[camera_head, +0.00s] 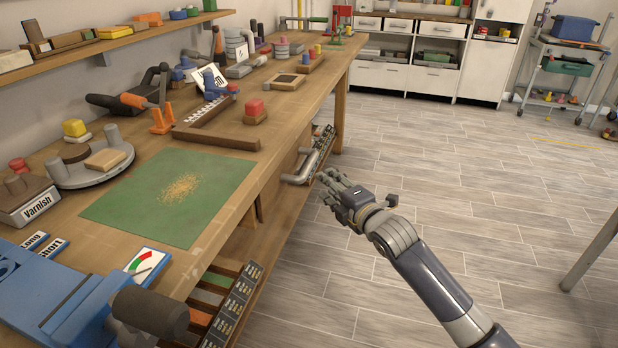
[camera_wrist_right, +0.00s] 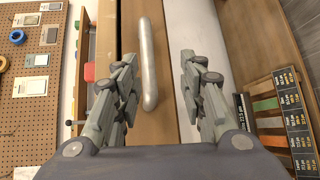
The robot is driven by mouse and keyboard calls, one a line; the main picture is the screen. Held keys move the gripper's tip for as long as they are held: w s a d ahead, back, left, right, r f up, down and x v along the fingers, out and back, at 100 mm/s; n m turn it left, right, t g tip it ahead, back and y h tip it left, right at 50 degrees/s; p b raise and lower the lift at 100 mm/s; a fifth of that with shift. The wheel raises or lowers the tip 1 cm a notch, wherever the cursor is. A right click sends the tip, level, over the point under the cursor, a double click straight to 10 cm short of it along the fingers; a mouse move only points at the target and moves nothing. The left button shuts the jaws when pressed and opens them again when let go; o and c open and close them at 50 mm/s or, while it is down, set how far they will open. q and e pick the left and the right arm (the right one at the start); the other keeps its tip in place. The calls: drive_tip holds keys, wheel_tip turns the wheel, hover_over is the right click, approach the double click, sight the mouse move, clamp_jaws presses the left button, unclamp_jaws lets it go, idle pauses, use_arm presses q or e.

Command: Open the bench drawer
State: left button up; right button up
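The wooden workbench (camera_head: 160,275) runs along the left in the head view. Under its top, on the aisle side, is the bench drawer with a silver bar handle (camera_head: 297,178). My right gripper (camera_head: 331,186) is just to the right of this handle. In the right wrist view the handle (camera_wrist_right: 147,62) lies in front of the brown drawer front (camera_wrist_right: 160,125), between the two fingers of my right gripper (camera_wrist_right: 153,82). The fingers are wide apart, and I see no grip on the handle. I cannot tell whether the drawer is fully shut. My left gripper is not in view.
The tiled floor (camera_head: 430,180) beside the bench is clear. White cabinets (camera_head: 432,80) stand behind.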

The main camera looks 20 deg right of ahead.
sight(309, 166)
drive_tip(key=shift+n, duration=0.3)
drive_tip(key=x, duration=0.3)
drive_tip(key=r+b+x, duration=0.1)
drive_tip(key=x, duration=0.4)
drive_tip(key=shift+w+a+r, duration=0.35)
drive_tip(key=shift+w, duration=0.1)
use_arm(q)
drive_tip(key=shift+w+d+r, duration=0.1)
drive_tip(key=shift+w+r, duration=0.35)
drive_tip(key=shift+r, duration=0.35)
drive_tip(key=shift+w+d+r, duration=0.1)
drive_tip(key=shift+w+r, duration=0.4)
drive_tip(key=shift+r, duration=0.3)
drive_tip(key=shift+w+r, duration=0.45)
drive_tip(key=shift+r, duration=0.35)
use_arm(e)
drive_tip(key=shift+x, duration=0.75)
clamp_jaws()
